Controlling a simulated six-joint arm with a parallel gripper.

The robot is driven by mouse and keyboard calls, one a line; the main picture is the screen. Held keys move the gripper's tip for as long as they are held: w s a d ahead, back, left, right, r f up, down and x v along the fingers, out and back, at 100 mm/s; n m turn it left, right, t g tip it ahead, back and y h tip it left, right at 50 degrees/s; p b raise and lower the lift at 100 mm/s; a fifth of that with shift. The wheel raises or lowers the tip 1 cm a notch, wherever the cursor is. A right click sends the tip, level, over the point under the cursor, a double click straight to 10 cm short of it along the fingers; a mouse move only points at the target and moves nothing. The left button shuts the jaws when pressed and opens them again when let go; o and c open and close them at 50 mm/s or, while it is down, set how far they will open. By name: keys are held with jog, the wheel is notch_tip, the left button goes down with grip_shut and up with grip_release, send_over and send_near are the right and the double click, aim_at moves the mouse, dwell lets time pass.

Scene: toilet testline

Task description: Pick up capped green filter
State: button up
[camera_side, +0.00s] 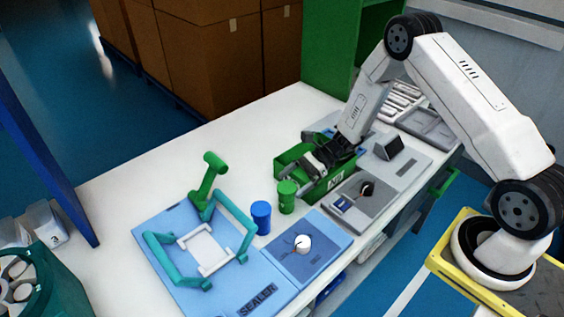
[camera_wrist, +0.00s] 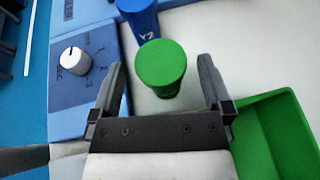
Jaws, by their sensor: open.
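The capped green filter (camera_side: 287,196) is a small green cylinder standing upright on the white table, between the blue cylinder and the green bin. In the wrist view the green filter (camera_wrist: 161,66) shows its round cap from above, a little beyond and between my fingertips. My gripper (camera_wrist: 160,85) is open and empty, with one finger to each side of the filter's line. In the side view my gripper (camera_side: 312,168) is over the green bin, to the right of the filter and apart from it.
A blue cylinder (camera_side: 261,217) marked with letters stands close to the filter. The green bin (camera_side: 328,187) lies to the right. A blue sealer panel (camera_side: 306,262) with a white knob (camera_side: 302,243) is in front. The white table (camera_side: 235,150) behind is clear.

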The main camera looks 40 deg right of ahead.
jog(key=shift+a+f, duration=0.2)
jog(key=shift+a, duration=0.25)
grip_shut()
dwell(0.3)
